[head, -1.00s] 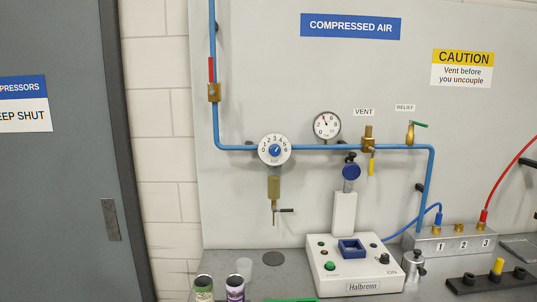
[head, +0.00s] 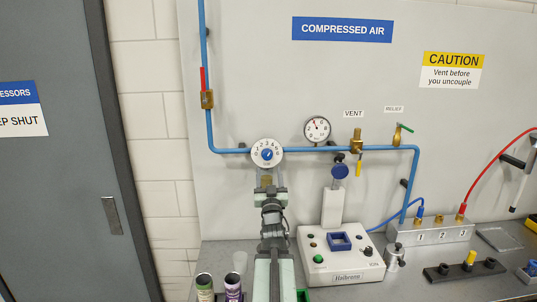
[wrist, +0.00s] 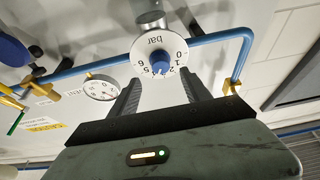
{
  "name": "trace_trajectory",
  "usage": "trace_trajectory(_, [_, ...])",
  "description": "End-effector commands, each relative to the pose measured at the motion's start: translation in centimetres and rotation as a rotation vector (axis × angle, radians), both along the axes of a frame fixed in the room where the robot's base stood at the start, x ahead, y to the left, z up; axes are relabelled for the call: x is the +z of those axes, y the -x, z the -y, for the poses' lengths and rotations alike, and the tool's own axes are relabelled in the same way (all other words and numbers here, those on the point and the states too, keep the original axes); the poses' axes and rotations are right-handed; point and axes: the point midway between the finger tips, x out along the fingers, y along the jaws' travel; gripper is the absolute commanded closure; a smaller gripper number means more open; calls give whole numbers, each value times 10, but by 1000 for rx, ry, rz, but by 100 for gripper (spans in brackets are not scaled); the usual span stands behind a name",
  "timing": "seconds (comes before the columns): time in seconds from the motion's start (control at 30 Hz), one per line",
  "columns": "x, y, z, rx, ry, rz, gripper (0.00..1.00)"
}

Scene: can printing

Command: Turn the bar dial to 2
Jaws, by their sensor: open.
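The bar dial (head: 267,153) is a round white face numbered 0 to 6 with a blue knob at its centre. It sits on the blue pipe on the wall panel. In the wrist view the dial (wrist: 147,43) appears upside down, and its blue knob (wrist: 160,61) hides some numbers. I cannot make out exactly where the knob points. My gripper (wrist: 163,88) is open, its dark fingers to either side below the knob in the wrist view, with nothing between them. In the head view my gripper (head: 268,185) is just below the dial and hides the filter bowl.
A pressure gauge (head: 317,129), a brass vent valve (head: 357,145) and a relief valve (head: 397,137) are right of the dial. A white printing machine (head: 341,264) stands on the bench. Cans (head: 205,289) stand at the front left.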

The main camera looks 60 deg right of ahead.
Motion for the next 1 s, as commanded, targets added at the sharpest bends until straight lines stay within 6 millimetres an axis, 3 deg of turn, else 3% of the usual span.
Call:
trace_trajectory(0.17, [3,-6,7,1,-1,-1,44])
trace_trajectory(0.53, [28,-40,55,1,-3,-1,44])
trace_trajectory(0.83, [28,-43,59,0,-2,-2,44])
trace_trajectory(0.87, [28,-43,59,0,-2,-2,50])
trace_trajectory(1.0, [28,-43,59,0,-2,-2,89])
